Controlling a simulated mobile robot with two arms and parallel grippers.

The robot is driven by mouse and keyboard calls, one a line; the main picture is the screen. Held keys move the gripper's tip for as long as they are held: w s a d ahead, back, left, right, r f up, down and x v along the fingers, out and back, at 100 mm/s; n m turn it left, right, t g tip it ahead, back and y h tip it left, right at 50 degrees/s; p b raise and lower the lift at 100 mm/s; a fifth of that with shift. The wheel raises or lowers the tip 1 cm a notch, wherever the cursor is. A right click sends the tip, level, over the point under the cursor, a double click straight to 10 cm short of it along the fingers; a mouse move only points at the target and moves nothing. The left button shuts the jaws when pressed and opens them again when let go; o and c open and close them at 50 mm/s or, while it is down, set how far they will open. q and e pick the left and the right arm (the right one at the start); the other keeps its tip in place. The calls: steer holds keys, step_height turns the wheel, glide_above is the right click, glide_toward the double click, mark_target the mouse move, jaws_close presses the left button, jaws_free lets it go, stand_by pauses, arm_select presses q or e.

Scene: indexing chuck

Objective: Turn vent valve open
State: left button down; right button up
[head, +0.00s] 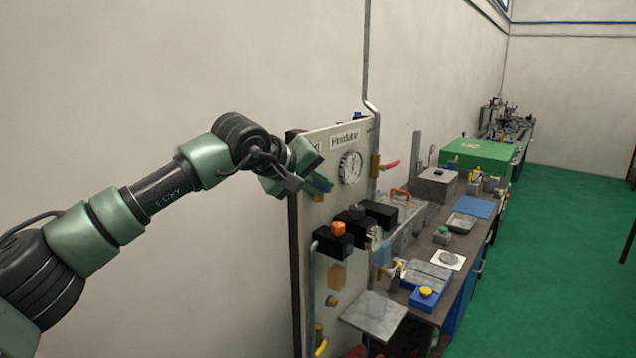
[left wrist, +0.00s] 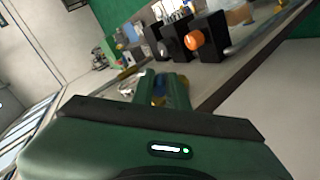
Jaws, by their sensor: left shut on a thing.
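A light panel (head: 337,215) stands against the wall in the head view, with a round gauge and a label strip along its top. My left gripper (head: 311,183) is at the panel's upper left, left of the gauge. It is shut on a small blue handle (head: 321,184), probably the vent valve's; no label on it can be read. In the left wrist view, the left gripper's fingers (left wrist: 164,90) close around the blue handle (left wrist: 158,88), and most of it is hidden between them. My right gripper is in neither view.
The gauge (head: 350,167) is just right of the gripper. A red lever (head: 390,164) sits on the pipe at the panel's right edge. Black blocks, one with an orange knob (head: 338,228), jut out below. A cluttered bench (head: 455,240) runs to the right.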

arm_select(q)
steer(key=shift+w+r, duration=0.1)
steer(key=shift+r, duration=0.3)
steer(key=c, duration=1.5)
jaws_free()
steer(key=shift+o, duration=0.3)
steer(key=shift+d+f, duration=0.1)
steer(key=shift+f, duration=0.1)
steer(key=shift+r, duration=0.1)
steer(key=b+v, duration=0.4)
steer(key=v, duration=0.3)
steer(key=shift+r, duration=0.3)
